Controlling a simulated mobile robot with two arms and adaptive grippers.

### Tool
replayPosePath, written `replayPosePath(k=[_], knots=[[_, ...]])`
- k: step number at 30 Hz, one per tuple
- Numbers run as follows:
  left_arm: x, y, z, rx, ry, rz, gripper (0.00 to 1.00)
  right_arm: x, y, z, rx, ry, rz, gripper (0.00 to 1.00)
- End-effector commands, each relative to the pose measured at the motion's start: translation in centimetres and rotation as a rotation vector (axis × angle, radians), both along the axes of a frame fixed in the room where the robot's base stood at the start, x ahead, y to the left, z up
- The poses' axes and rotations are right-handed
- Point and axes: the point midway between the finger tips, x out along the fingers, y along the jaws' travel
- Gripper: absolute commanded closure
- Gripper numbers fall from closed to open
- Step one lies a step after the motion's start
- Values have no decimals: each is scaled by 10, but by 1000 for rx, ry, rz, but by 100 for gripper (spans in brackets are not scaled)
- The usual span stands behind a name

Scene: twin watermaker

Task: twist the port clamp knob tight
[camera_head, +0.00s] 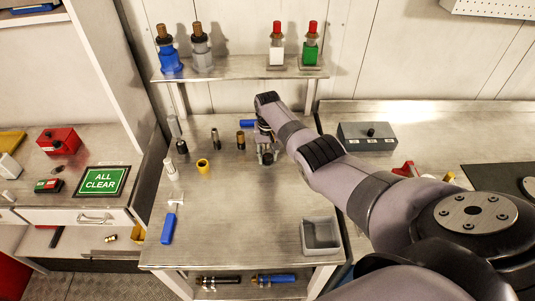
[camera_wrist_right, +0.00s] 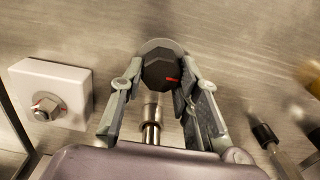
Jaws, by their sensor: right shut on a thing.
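My right gripper (camera_head: 266,152) is low over the middle table, near its back. In the right wrist view the gripper (camera_wrist_right: 161,75) has its two fingers closed around a dark, faceted knob (camera_wrist_right: 158,72) with a red mark on its face. A round grey base shows behind the knob. A metal cylinder (camera_wrist_right: 151,118) lies between the fingers, nearer the palm. In the head view the knob is hidden by my gripper and arm. My left gripper is not in view.
A white block with a metal bolt (camera_wrist_right: 48,95) is left of the fingers in the wrist view. A yellow ring (camera_head: 203,165), small fittings and a blue-handled tool (camera_head: 168,228) stand or lie left of my arm. A grey bin (camera_head: 320,236) is at the table's front right. The table's centre front is clear.

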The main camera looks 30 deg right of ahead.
Motion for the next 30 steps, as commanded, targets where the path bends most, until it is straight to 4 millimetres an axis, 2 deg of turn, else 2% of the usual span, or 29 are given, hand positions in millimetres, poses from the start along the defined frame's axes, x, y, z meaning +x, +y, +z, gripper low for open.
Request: replayPosePath(k=[14, 15, 23, 30], knots=[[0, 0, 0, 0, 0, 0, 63, 2, 0, 2, -1, -5, -14, 98], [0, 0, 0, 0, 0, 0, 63, 2, 0, 2, -1, -5, -14, 68], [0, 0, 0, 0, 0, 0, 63, 1, 0, 1, 0, -2, -13, 51], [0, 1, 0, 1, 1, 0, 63, 0, 0, 0, -1, -1, -12, 50]])
